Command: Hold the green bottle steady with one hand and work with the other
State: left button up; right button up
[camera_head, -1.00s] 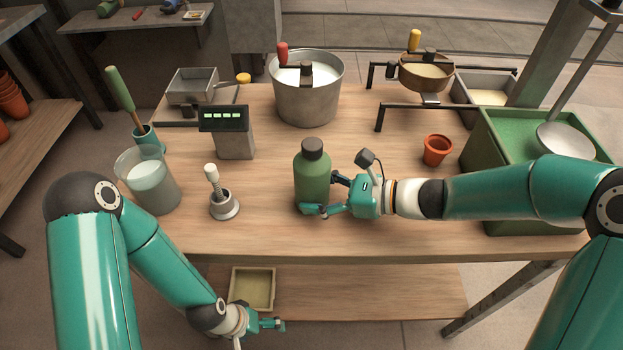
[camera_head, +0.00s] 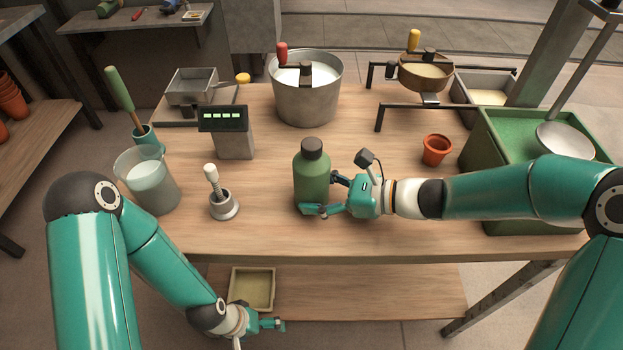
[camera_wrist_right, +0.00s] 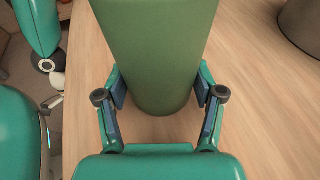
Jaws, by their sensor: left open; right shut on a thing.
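The green bottle (camera_head: 312,178) with a dark cap stands upright near the front middle of the wooden table. My right gripper (camera_head: 326,195) reaches it from the right and is shut on its lower body. In the right wrist view the bottle (camera_wrist_right: 155,50) sits between the two finger pads of my right gripper (camera_wrist_right: 160,98), one on each side. The bottle's top is outside that view. My left gripper (camera_head: 275,324) is low, below the table's front edge near the lower shelf, open and empty.
Left of the bottle are a small metal holder with a white-handled tool (camera_head: 223,204), a glass beaker (camera_head: 158,198) and a display box (camera_head: 234,143). A steel pot (camera_head: 307,103) stands behind. An orange pot (camera_head: 436,150) and a green bin (camera_head: 488,175) are right. A shallow tray (camera_head: 236,291) sits below.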

pick_arm(q)
jog(key=shift+f, duration=0.15)
dwell(0.4)
jog(key=shift+c, duration=0.3)
jog(key=c, duration=0.9)
jog(key=shift+o, duration=0.2)
